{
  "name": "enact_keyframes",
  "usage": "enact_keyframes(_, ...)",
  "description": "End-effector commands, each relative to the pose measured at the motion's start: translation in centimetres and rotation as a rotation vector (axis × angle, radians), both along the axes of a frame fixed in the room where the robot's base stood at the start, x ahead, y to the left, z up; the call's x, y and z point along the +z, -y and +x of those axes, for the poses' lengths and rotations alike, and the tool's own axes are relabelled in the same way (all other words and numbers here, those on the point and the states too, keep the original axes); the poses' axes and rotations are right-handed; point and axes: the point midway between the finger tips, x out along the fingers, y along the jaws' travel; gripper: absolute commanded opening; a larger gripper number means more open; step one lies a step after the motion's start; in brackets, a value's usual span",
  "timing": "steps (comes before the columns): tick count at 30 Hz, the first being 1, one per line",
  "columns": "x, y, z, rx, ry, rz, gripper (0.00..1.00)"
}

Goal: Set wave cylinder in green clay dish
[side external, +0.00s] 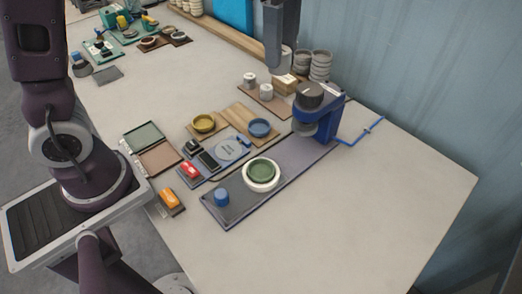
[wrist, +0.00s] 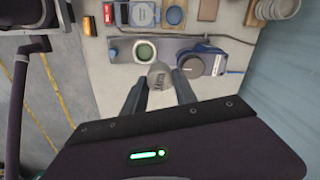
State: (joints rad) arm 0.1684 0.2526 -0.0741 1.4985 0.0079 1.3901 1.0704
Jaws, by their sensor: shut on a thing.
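The wave cylinder (wrist: 160,77) is a grey cylinder with dark wavy marks, between my fingertips in the wrist view. My gripper (wrist: 161,88) is shut on it. In the side view my gripper (side external: 286,62) is high at the top, above the back of the table, and the cylinder is hard to make out there. The green clay dish (side external: 262,170) sits on a white round base on the long grey mat. It also shows in the wrist view (wrist: 145,51), ahead and slightly left of the held cylinder, apart from it. The dish looks empty.
A blue press-like device (side external: 318,122) stands at the mat's far end, and a blue cylinder (side external: 221,197) at its near end. Stacked grey bowls (side external: 320,66) and a board with white pots (side external: 266,91) lie behind. The table's right front is clear.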

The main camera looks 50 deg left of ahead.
Motion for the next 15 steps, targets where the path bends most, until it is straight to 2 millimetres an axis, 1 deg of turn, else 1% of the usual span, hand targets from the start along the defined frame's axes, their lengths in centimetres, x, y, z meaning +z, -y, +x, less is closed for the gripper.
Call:
enact_keyframes(1,-0.1,0.4,-1.2,-0.01,0.002,0.002,0.0)
enact_keyframes(3,-0.4,0.9,-2.7,-0.022,0.001,0.004,0.0)
enact_keyframes(8,-1.0,1.6,-5.7,-0.044,0.003,0.012,0.0)
enact_keyframes(9,-2.1,1.5,-5.5,-0.041,-0.001,0.013,0.0)
enact_keyframes(15,-6.5,1.5,-5.5,-0.041,-0.003,0.012,0.0)
